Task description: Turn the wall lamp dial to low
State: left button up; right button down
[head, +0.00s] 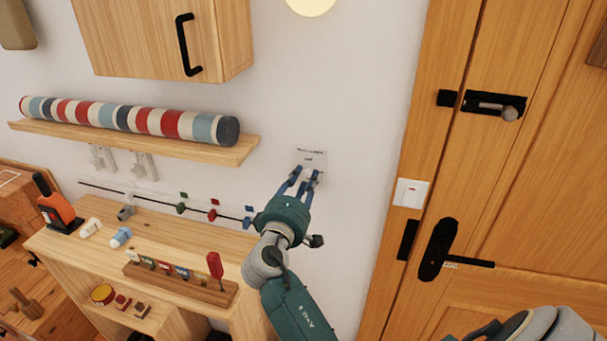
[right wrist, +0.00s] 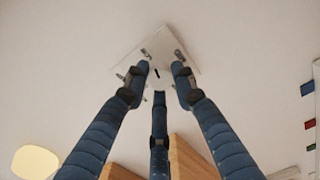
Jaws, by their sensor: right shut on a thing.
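The dial plate (head: 309,157) is a small pale square on the white wall, with small dark lettering on its upper part. In the right wrist view the plate (right wrist: 176,48) shows tilted. The pale wall lamp dial (right wrist: 158,76) with a short dark mark sits between my fingertips. My right gripper (head: 304,178) reaches up to the plate, its blue fingers shut around the dial and hiding most of it in the head view. The dial's exact setting cannot be read. The round glowing wall lamp (head: 311,3) is at the top edge. My left gripper is not in view.
A shelf (head: 190,144) with a striped roll is to the left, under a cabinet (head: 150,40). Below is a wooden unit (head: 190,235) holding small items.

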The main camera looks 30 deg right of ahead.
jog(key=shift+s+d+n+p, duration=0.15)
jog(key=shift+n+p, duration=0.8)
jog(key=shift+n, duration=0.65)
jog(key=c, duration=1.6)
grip_release()
jog(key=shift+o, duration=0.8)
jog(key=shift+d, duration=0.15)
jog(key=shift+s+a, duration=0.15)
jog(key=shift+a, duration=0.3)
jog(key=v, duration=0.6)
jog(key=shift+s, duration=0.25)
